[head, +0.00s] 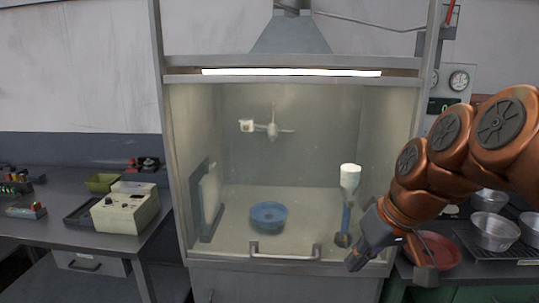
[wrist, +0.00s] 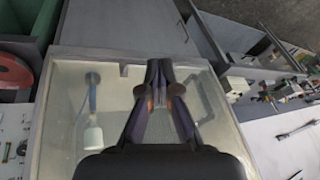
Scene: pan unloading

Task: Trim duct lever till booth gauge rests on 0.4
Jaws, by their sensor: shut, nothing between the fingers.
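A red handle (head: 451,12) sits at the top right on a grey bracket beside the booth post, and looks like the duct lever. A thin rod or cable runs from the bracket side to the duct (head: 292,30) above the booth. My gripper (head: 353,264) is shut and empty, low at the booth's front right, far below the red handle. It also shows in the wrist view (wrist: 158,68).
The glazed booth (head: 223,75) holds a blue round dish (head: 268,215), a white-topped blue spray tool (head: 350,178) and a hanging fixture (head: 272,130). A bench with a control box (head: 125,208) stands left. Metal pans (head: 494,232) and a red bowl (head: 440,250) lie right, near my arm.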

